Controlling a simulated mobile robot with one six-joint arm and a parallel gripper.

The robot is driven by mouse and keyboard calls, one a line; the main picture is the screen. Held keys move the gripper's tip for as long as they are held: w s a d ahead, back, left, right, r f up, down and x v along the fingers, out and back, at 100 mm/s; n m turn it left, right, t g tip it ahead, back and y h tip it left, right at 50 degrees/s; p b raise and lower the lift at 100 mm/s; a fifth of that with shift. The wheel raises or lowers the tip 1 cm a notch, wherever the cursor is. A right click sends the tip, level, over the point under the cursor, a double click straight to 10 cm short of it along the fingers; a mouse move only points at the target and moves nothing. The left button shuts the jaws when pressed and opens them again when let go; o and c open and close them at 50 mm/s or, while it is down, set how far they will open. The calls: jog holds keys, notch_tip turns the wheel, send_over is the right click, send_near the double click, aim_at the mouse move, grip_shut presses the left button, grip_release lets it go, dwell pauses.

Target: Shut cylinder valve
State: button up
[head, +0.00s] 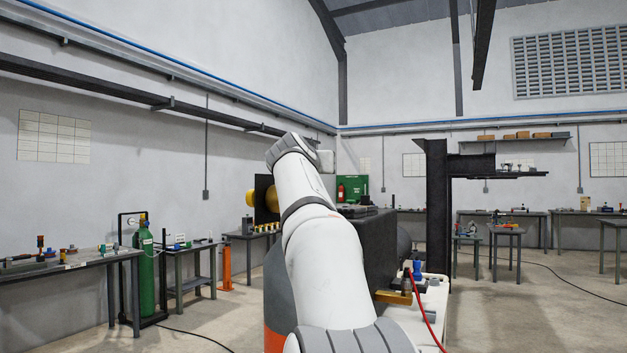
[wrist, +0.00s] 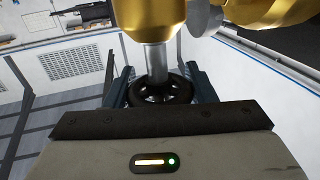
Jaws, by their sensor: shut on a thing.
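In the wrist view, a black round handwheel (wrist: 165,96) sits on a grey metal stem (wrist: 155,62) below a gold-coloured valve body (wrist: 152,20). My gripper (wrist: 160,84) has one dark finger on each side of the handwheel and is shut on it. In the head view my white arm reaches forward and up, and my gripper is not clearly visible there. A green gas cylinder (head: 146,280) with a brass top stands upright at the left; I cannot tell whether this handwheel belongs to it.
A gold rounded part (head: 250,198) shows beside a dark panel (head: 265,202) near my arm's end. A workbench (head: 75,263) with tools stands at the left. A dark steel column (head: 436,210) rises right of centre. Floor is open at the right.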

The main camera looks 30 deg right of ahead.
jog(key=shift+f+m+g+h+b, duration=0.3)
jog(key=shift+m+g+h+b, duration=0.1)
jog(key=shift+m+g+h, duration=0.5)
jog(key=shift+d+r+m+g+h, duration=0.1)
jog(key=shift+m+g+h, duration=0.4)
jog(key=shift+m+g, duration=0.5)
jog(key=g+p, duration=0.1)
jog(key=m+g+h, duration=0.1)
jog(key=g, duration=0.1)
jog(key=shift+s+d+r+m+p, duration=0.1)
jog(key=shift+s+m+p, duration=0.1)
jog(key=shift+m+p, duration=0.15)
jog(key=shift+s+m+g+h+p, duration=0.15)
jog(key=shift+m+g+h+p, duration=0.3)
jog(key=shift+g, duration=0.75)
jog(key=o, duration=1)
jog(key=shift+s, duration=0.1)
jog(key=a, duration=0.2)
jog(key=s+a, duration=0.1)
jog(key=a, duration=0.2)
jog(key=a+b, duration=0.1)
jog(key=a, duration=0.1)
jog(key=shift+s+a, duration=0.3)
